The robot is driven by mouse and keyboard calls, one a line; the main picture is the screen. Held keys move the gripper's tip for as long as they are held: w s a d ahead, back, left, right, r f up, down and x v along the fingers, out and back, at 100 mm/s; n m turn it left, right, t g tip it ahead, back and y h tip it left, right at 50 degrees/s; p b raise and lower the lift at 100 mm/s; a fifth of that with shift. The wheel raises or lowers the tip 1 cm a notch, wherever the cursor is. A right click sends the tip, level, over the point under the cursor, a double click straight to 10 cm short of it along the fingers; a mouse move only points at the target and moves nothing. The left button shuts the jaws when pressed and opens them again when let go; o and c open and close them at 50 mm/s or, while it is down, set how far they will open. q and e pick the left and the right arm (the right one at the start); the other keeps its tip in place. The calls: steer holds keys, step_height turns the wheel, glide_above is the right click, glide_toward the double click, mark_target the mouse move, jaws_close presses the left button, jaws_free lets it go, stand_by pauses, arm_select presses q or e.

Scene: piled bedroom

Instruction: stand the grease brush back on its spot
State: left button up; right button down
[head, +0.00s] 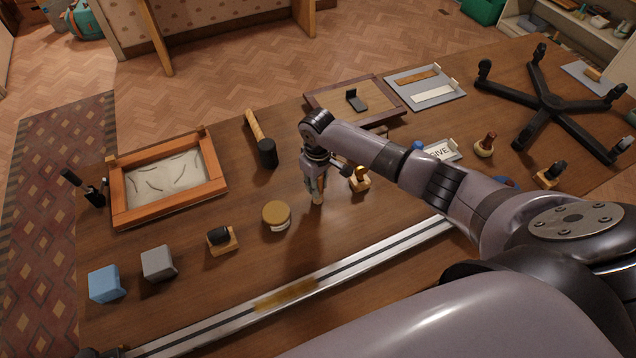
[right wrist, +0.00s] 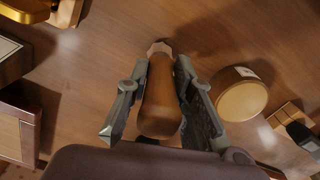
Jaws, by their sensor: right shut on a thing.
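The grease brush, a brown wooden handle with a pale end, shows in the right wrist view (right wrist: 160,98). My right gripper (right wrist: 160,70) is shut on it, one finger on each side. In the head view the gripper (head: 314,186) points down over the middle of the table, and the brush's lower end (head: 318,200) shows below it. The brush looks roughly upright; whether it touches the table I cannot tell. I cannot make out a marked spot for it. My left gripper is not in view.
A gold-lidded jar (head: 277,213) stands just left of the brush. A brass-coloured piece (head: 360,181) is close on the right. A metal rail with a yellowish patch (head: 285,298) crosses in front. A mallet (head: 266,152) and framed sand tray (head: 120,203) lie farther left.

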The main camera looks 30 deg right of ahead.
steer(key=c, duration=1.3)
jaws_free()
step_height(320, 180, up, 5)
steer(key=p, duration=0.5)
steer(key=shift+r+p, duration=0.2)
steer(key=shift+p, duration=0.2)
steer(key=shift+r, duration=1.25)
